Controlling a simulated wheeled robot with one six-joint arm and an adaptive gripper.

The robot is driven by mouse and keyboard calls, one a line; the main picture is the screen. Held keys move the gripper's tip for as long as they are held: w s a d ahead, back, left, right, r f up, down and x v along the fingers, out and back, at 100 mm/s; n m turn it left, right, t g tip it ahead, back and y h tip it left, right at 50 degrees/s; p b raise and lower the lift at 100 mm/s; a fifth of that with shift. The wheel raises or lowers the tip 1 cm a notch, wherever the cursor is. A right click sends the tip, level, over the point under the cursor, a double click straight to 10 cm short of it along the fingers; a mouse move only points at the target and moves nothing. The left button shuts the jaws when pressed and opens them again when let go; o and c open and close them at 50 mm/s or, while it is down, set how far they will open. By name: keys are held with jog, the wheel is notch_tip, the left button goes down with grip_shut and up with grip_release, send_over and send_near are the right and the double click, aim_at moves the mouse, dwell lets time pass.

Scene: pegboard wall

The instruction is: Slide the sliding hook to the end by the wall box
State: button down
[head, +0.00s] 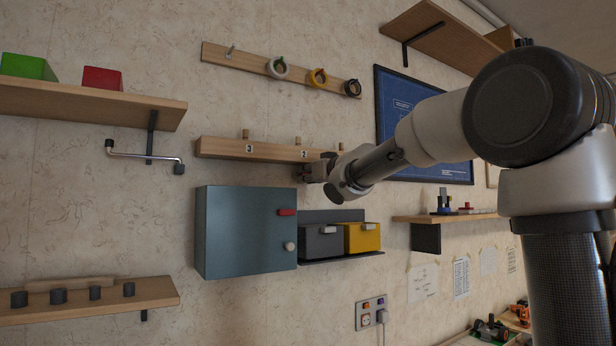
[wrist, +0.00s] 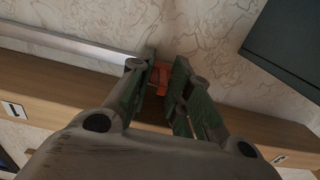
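The sliding hook, an orange-red piece (wrist: 160,76), shows between and just past my fingertips in the wrist view, by a pale metal bar (wrist: 70,42) that looks like its rail. My gripper (wrist: 164,82) has its fingers close together and appears shut on the hook. The fingers hide much of it. In the head view my gripper (head: 304,173) is at the underside of the numbered wooden beam (head: 225,147). The blue-grey wall box (head: 240,232) is below and left of it; its dark edge also shows at upper right in the wrist view (wrist: 290,45).
A grey drawer (head: 318,243) and a yellow drawer (head: 364,237) sit right of the box, below my gripper. A hook board (head: 240,57) hangs above. The wall between beam and box is bare.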

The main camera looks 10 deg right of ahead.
jog(key=c, duration=1.3)
grip_release()
jog(key=shift+s+a, duration=0.1)
jog(key=shift+a, duration=0.2)
jog(key=shift+d, duration=0.1)
jog(key=shift+s, duration=0.15)
jog(key=v, duration=1.1)
jog(key=shift+s+d, duration=0.1)
jog(key=shift+s, duration=0.2)
